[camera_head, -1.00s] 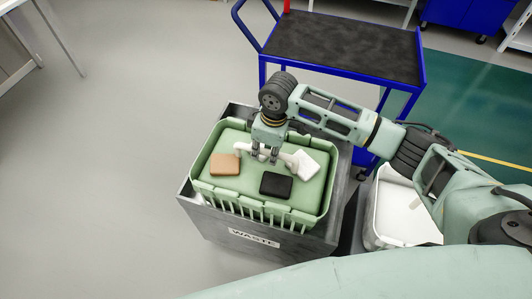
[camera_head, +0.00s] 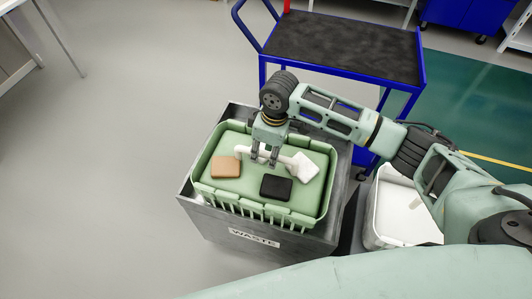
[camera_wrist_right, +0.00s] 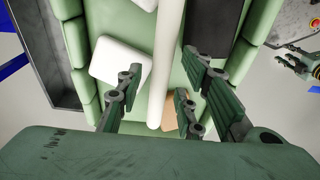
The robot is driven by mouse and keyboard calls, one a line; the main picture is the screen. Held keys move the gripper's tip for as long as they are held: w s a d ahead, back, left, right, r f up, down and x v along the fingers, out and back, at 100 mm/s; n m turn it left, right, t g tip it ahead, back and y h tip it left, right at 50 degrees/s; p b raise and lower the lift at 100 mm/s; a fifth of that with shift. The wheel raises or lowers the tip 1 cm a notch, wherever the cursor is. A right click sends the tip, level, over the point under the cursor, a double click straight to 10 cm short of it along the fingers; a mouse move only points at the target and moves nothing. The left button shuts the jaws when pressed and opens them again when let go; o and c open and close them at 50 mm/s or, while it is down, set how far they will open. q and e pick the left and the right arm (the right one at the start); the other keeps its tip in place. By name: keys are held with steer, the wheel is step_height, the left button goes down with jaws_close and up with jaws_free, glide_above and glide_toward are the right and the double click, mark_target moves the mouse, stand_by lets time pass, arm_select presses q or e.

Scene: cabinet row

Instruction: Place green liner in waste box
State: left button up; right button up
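The green liner (camera_head: 318,205) is a basket with slatted sides and a white bar handle (camera_head: 285,161) across its top. It sits inside the grey waste box (camera_head: 215,219), its rim standing above the box walls. A tan block, a black block and a white block lie in it. My right gripper (camera_head: 265,156) is over the handle. In the right wrist view its fingers (camera_wrist_right: 157,98) are apart on either side of the white bar (camera_wrist_right: 167,50), with gaps showing. My left gripper (camera_wrist_right: 291,63) appears small at the wrist view's right edge; its opening is unclear.
A blue cart (camera_head: 345,45) with a dark top stands behind the waste box. A white bin (camera_head: 385,215) stands to its right, under my right arm. The floor on the left is clear.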

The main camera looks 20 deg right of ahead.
step_height(320, 180, up, 10)
steer(key=d, duration=0.1)
steer(key=shift+s+r, duration=0.25)
steer(key=shift+s, duration=0.05)
